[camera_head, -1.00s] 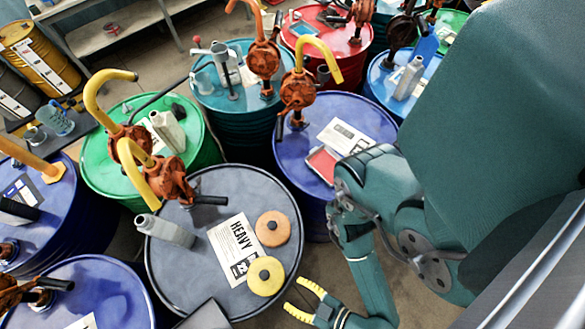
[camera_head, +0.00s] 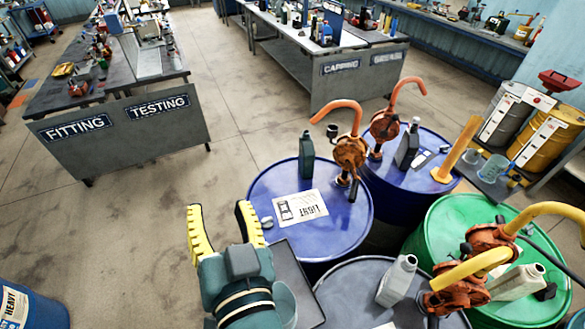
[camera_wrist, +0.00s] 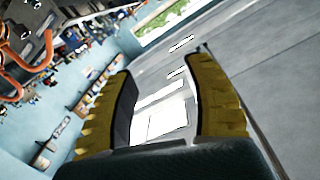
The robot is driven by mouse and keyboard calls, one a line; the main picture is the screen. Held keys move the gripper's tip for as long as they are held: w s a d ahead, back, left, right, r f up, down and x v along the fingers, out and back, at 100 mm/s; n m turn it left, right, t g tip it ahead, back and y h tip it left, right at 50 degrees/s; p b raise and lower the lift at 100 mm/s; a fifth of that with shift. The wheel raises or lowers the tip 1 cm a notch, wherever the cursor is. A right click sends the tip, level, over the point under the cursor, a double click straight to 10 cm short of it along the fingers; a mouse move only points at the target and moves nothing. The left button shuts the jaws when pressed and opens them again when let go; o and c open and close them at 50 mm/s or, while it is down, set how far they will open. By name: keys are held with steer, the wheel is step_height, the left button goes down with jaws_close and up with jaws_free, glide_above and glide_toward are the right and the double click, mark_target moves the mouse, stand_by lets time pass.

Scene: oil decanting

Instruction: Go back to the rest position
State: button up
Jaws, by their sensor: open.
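My gripper (camera_head: 222,232) shows at the lower left of the middle in the head view. Its two yellow ridged fingers stand apart, pointing up the picture, with nothing between them. It is left of the blue drum (camera_head: 345,228) with the LIGHT label and above the floor in the picture. In the wrist view, my open fingers (camera_wrist: 160,95) frame bare grey floor and bright patches, with no object held.
Drums crowd the right: a second blue drum (camera_head: 405,200), a green drum (camera_head: 452,232) and a grey drum (camera_head: 345,290), with rusty pumps and bottles on top. Open floor (camera_head: 240,130) lies between.

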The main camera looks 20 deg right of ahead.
steer(key=s+d+r+n+t+h, duration=0.1)
steer(key=s+d+r+t, duration=0.1)
steer(key=d+r, duration=0.2)
steer(key=s+d+r+n+t+h, duration=0.1)
steer(key=s+d+r+t, duration=0.2)
steer(key=r, duration=0.7)
steer(key=shift+s+d+r+n, duration=0.2)
steer(key=shift+s+d+n, duration=0.1)
steer(key=shift+d, duration=0.65)
steer(key=shift+r, duration=0.1)
steer(key=shift+h, duration=0.3)
step_height(320, 180, up, 4)
steer(key=p, duration=0.4)
steer(key=shift+r+p, duration=0.1)
steer(key=shift+p, duration=0.2)
